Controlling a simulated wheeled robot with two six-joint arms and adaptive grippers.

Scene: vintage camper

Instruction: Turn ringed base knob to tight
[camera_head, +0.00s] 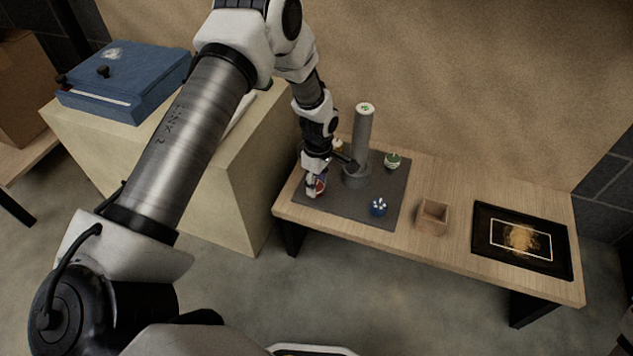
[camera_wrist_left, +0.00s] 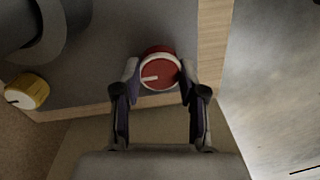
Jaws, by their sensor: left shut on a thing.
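A red round knob (camera_wrist_left: 158,73) with a white ring around it and a white pointer line sits on the dark grey mat (camera_wrist_left: 95,75). In the left wrist view its pointer runs from the middle toward the left. My left gripper (camera_wrist_left: 160,82) is shut on this knob, one finger on each side. In the head view my left gripper (camera_head: 316,186) reaches down at the left part of the mat and partly hides the red knob (camera_head: 320,187). Any marking for tight cannot be made out. My right gripper is not in view.
A grey post (camera_head: 362,138) stands on the mat beside my left wrist. A green knob (camera_head: 393,160), a blue knob (camera_head: 378,207) and a yellow knob (camera_wrist_left: 27,91) are nearby. A small wooden box (camera_head: 431,217) and a black tray (camera_head: 483,246) stand to the right.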

